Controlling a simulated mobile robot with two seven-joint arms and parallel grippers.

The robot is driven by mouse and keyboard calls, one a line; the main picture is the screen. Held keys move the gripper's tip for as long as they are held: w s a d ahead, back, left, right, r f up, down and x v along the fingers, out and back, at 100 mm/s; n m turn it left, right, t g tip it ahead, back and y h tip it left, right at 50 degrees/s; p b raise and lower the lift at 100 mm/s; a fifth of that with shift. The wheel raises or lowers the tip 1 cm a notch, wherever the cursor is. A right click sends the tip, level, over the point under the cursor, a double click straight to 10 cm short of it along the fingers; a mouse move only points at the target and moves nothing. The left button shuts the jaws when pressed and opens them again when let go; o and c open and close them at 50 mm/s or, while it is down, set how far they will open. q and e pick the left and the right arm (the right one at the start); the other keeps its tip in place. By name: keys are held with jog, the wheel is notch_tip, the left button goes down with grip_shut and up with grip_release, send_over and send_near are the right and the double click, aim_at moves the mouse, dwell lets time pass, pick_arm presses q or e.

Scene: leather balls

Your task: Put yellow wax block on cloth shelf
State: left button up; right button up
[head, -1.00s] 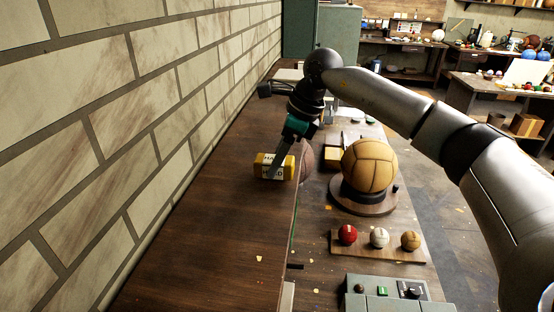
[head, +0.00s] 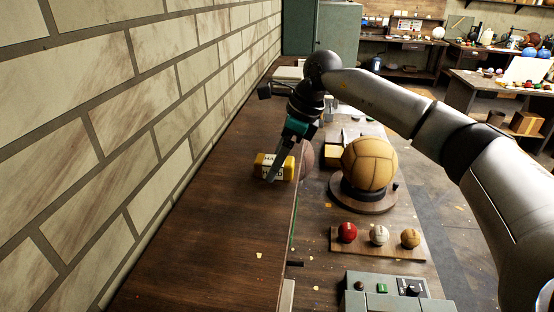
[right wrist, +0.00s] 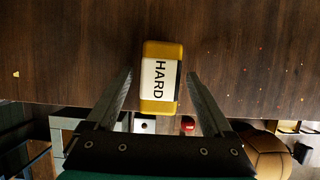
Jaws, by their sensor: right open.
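The yellow wax block (head: 287,172) has a white label and lies on the dark wooden shelf (head: 200,220) along the brick wall, near its right edge. In the right wrist view the block (right wrist: 160,108) shows its label reading HARD. My right gripper (head: 269,179) reaches down at the block, and one finger hides part of its front. In the right wrist view the fingers (right wrist: 160,75) are open, one on each side of the block, with a visible gap on both sides. No cloth can be made out. My left gripper is out of view.
A large tan leather ball (head: 370,164) on a round stand is right of the shelf, on a lower bench. Red, white and tan small balls sit on a wooden strip (head: 345,245). A grey control box (head: 400,290) stands at the front. The near shelf is mostly clear.

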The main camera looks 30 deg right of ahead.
jog(key=b+v, duration=0.1)
jog(key=v, duration=1.1)
jog(key=shift+r, duration=0.15)
